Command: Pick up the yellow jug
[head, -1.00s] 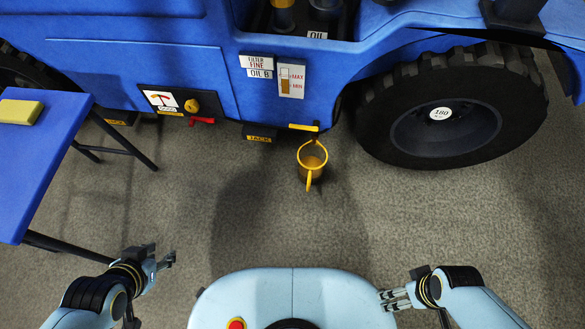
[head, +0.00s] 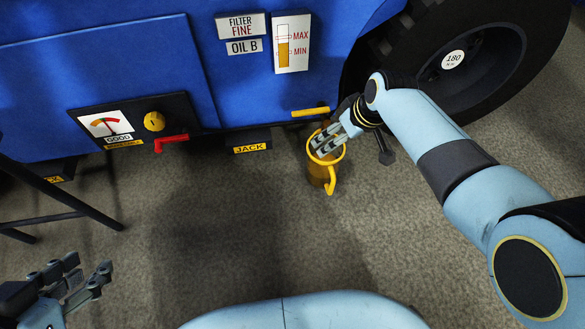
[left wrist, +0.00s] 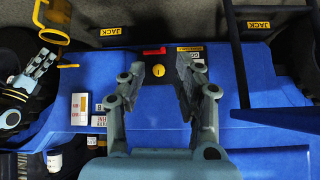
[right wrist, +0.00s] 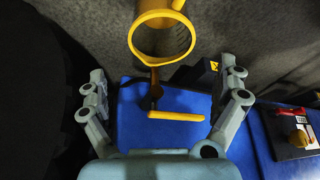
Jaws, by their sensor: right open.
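The yellow jug (head: 320,174), an open-topped cup with a side handle, is below the blue vehicle's lower edge in the head view. It also shows at the top of the right wrist view (right wrist: 136,42) and top left of the left wrist view (left wrist: 45,22). My right gripper (head: 328,143) overlaps the jug's rim in the head view. In the right wrist view its fingers (right wrist: 168,82) are spread wide, with the jug's rim ahead between them; contact cannot be told. My left gripper (head: 88,283) is open and empty at the lower left; its spread fingers show in the left wrist view (left wrist: 160,76).
A yellow lever (head: 310,112) on the vehicle sits just above the jug. A red handle (head: 171,142) and a yellow knob (head: 154,121) are farther left. The large tyre (head: 490,55) stands to the right. The grey floor (head: 230,230) in front is clear.

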